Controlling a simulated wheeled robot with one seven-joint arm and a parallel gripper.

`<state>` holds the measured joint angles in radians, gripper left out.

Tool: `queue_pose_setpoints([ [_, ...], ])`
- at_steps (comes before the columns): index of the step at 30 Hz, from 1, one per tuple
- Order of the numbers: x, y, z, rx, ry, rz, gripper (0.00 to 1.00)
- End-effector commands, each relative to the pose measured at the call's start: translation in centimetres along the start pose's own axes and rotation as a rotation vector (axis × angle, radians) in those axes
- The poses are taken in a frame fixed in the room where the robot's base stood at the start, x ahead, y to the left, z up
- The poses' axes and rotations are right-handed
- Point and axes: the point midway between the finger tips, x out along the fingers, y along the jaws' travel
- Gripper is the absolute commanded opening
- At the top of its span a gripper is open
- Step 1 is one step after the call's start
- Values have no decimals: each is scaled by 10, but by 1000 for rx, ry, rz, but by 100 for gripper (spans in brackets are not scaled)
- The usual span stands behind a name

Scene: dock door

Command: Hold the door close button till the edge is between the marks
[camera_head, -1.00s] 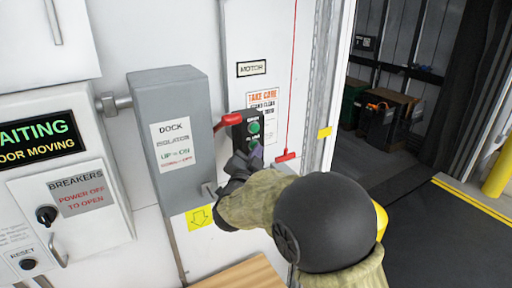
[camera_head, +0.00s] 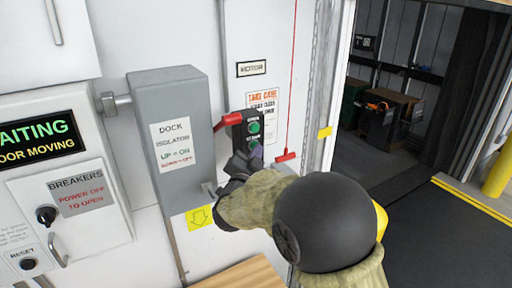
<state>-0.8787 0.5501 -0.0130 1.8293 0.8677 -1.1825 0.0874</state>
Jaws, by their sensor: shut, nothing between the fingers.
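A dark push-button box (camera_head: 240,131) is mounted on the white wall panel in the middle of the view. Its upper green button (camera_head: 254,127) shows clearly; lower down it is partly hidden by my gripper. My gripper (camera_head: 243,160) is shut and empty, its tip at the lower part of the box. I cannot tell whether it is pressing a button. A yellow mark (camera_head: 325,132) is on the door frame to the right. I cannot make out the door's edge for certain. A lit sign (camera_head: 38,138) at the left reads, in part, "AITING" and "OOR MOVING".
A grey dock isolator box (camera_head: 172,110) with a red handle (camera_head: 228,122) stands left of the buttons. A red cord (camera_head: 291,100) with a red pull bar (camera_head: 286,156) hangs to their right. A breaker cabinet (camera_head: 60,200) is at the left. The doorway floor (camera_head: 440,240) looks clear.

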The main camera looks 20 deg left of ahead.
Motion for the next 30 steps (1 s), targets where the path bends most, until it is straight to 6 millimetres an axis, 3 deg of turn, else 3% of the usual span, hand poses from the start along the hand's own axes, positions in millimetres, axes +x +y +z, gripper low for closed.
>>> queue_pose_setpoints([
  [30, -12, 8, -8, 0, 0, 0, 0],
])
